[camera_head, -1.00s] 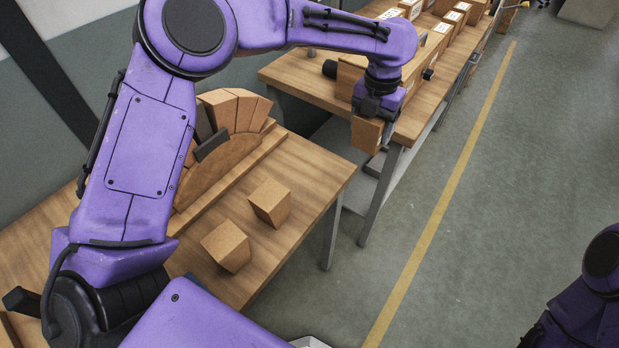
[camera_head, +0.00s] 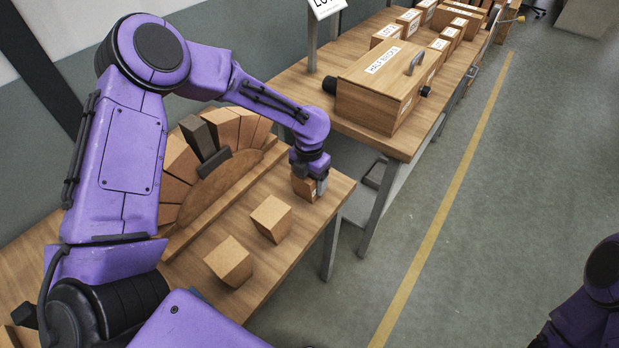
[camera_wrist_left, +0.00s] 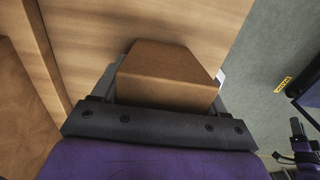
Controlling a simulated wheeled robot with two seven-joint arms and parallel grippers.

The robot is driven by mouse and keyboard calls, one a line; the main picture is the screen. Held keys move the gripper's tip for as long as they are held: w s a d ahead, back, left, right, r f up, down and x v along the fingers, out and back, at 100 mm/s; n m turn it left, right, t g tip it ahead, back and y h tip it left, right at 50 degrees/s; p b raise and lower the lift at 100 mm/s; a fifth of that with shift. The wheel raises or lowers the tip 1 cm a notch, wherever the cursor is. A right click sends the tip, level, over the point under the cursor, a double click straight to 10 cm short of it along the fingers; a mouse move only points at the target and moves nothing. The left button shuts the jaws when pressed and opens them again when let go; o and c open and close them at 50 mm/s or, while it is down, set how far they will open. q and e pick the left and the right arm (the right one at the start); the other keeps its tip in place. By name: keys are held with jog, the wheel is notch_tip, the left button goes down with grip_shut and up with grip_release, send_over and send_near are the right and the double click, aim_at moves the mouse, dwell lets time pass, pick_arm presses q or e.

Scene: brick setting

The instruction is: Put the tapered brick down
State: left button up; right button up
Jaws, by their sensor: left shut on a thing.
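The tapered brick (camera_head: 302,187) is tan and wedge-shaped, held in my left gripper (camera_head: 308,185) at the far right end of the near wooden table (camera_head: 335,190). In the left wrist view the brick (camera_wrist_left: 165,75) sits between the gripper's fingers, with the table top (camera_wrist_left: 140,25) beyond it. My left gripper is shut on it and points downward. I cannot tell whether the brick touches the table. Part of my right arm shows at the lower right of the head view, but its gripper is out of sight.
Two loose tan bricks, one nearer (camera_head: 229,262) and one farther (camera_head: 271,218), stand on the same table. A brick arch (camera_head: 190,170) with a dark grey block stands behind a wooden rail (camera_head: 215,205). A second table holds a large wooden box (camera_head: 385,85) and several small boxes.

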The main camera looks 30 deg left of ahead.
pick_arm(q)
jog(key=shift+d, duration=0.1)
jog(key=o, duration=1.3)
jog(key=shift+f, duration=0.1)
jog(key=shift+c, duration=0.2)
notch_tip(320, 180, up, 12)
jog(key=shift+r+b, duration=0.2)
jog(key=shift+b, duration=0.2)
